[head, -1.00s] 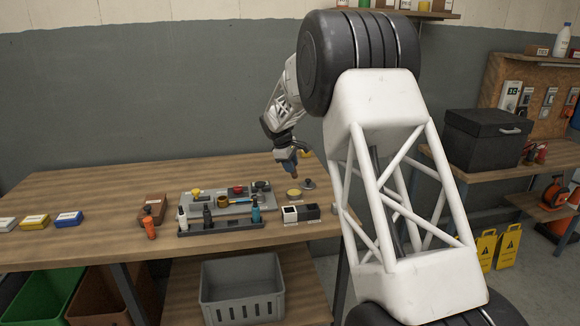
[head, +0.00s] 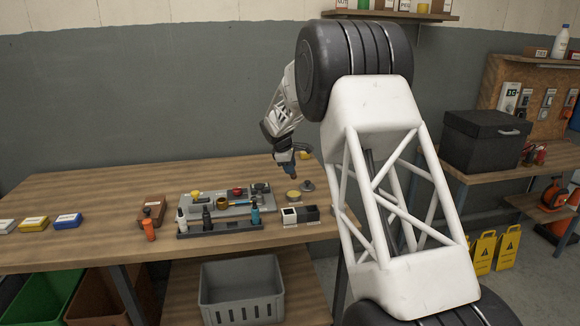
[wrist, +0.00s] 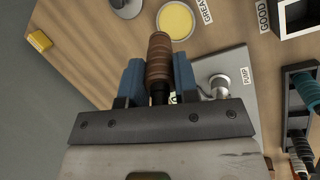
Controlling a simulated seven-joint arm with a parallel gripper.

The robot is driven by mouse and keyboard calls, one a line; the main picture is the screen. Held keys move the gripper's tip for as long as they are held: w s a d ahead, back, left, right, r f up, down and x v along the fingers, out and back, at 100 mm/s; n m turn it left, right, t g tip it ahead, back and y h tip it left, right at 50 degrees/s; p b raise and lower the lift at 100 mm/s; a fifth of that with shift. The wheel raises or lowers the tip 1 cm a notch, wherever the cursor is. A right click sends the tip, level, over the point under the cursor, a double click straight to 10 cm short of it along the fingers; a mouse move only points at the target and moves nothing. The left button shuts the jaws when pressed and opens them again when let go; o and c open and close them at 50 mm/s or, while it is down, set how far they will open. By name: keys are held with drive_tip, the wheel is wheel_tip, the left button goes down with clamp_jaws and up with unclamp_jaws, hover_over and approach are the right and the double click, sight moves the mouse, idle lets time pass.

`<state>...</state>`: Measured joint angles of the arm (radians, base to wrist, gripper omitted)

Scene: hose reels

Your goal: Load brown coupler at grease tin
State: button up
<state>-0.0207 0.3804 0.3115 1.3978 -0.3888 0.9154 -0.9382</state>
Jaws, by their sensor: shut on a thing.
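My gripper (head: 284,158) has blue fingers and is shut on the brown coupler (wrist: 159,58), a ribbed brown cylinder with a dark lower part between the fingers. The coupler's tip also shows below the fingers in the head view (head: 290,170). The grease tin (wrist: 175,20), a round tin with yellow content, stands open on the bench. In the head view the tin (head: 292,196) is just below the coupler. In the wrist view the coupler's end points at the tin and appears close to its rim. Whether they touch cannot be told.
A grey lid-like disc (head: 307,186) lies beside the tin. A grey fixture board (head: 225,202) and a rack of bottles (head: 220,228) are to the left. A yellow block (wrist: 39,41) lies at the wrist view's left.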

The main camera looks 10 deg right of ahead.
drive_tip(key=shift+f, duration=2.8)
drive_tip(key=shift+f, duration=0.8)
idle(1.2)
drive_tip(key=shift+r, duration=0.15)
drive_tip(key=shift+r, duration=3.45)
drive_tip(key=shift+s, duration=0.1)
drive_tip(key=shift+s+a+r+m, duration=0.2)
drive_tip(key=shift+s+r+m, duration=0.1)
drive_tip(key=shift+s+m, duration=0.35)
drive_tip(key=s+a+r+m+g, duration=0.3)
drive_tip(key=s+r+m+g, duration=0.1)
drive_tip(key=s+m, duration=0.6)
drive_tip(key=shift+s+r+m, duration=0.35)
drive_tip(key=shift+m, duration=0.5)
